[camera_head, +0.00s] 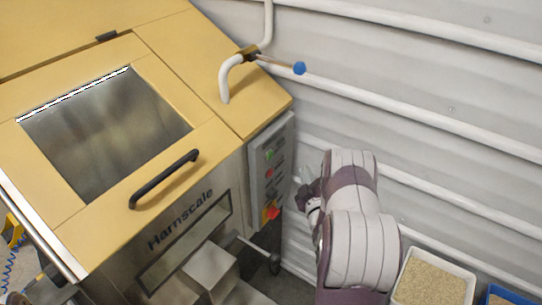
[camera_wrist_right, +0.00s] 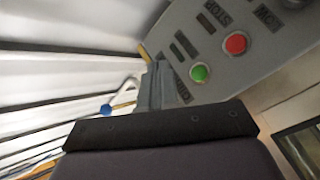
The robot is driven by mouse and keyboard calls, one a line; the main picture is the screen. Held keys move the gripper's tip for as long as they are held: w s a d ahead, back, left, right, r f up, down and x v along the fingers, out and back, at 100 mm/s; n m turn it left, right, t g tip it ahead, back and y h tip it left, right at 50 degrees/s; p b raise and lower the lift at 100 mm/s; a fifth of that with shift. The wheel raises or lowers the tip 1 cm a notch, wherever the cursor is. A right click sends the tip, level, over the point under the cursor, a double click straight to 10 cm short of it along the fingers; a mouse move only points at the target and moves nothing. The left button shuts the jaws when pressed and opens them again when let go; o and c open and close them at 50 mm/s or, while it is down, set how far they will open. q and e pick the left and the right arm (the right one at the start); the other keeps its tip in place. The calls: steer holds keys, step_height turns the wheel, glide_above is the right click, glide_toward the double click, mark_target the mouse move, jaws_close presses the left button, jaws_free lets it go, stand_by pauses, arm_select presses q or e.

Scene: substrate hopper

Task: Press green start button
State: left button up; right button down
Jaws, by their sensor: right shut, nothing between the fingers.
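The green start button (camera_wrist_right: 199,73) sits on the grey control panel (camera_wrist_right: 215,62) in the wrist view, left of and below a red button (camera_wrist_right: 236,43). In the head view the green button (camera_head: 269,155) shows small near the panel's top. My right gripper (camera_head: 306,187) is just right of the panel there, at the end of my arm. In the wrist view its grey fingers (camera_wrist_right: 157,84) are shut and empty. Their tips appear left of the green button, with a visible gap in the picture; the depth between them is hard to tell.
The yellow-topped hopper (camera_head: 218,135) with a black handle (camera_head: 164,178) fills the left. A red-and-yellow switch (camera_head: 270,213) sits low on the panel. A blue-tipped lever (camera_head: 299,68) sticks out above. A ribbed white wall is behind; a grain bin (camera_head: 436,276) stands at lower right.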

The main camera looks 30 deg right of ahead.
mark_target(271, 155)
steer(key=w+a+b, duration=0.1)
steer(key=w+a, duration=0.2)
steer(key=w, duration=0.4)
steer(key=shift+w+a+b, duration=0.25)
steer(key=shift+w+b, duration=0.1)
steer(key=shift+w, duration=0.05)
steer(key=shift+w, duration=0.1)
stand_by(1.6)
steer(key=shift+w+a+b, duration=0.15)
steer(key=shift+w+b, duration=0.15)
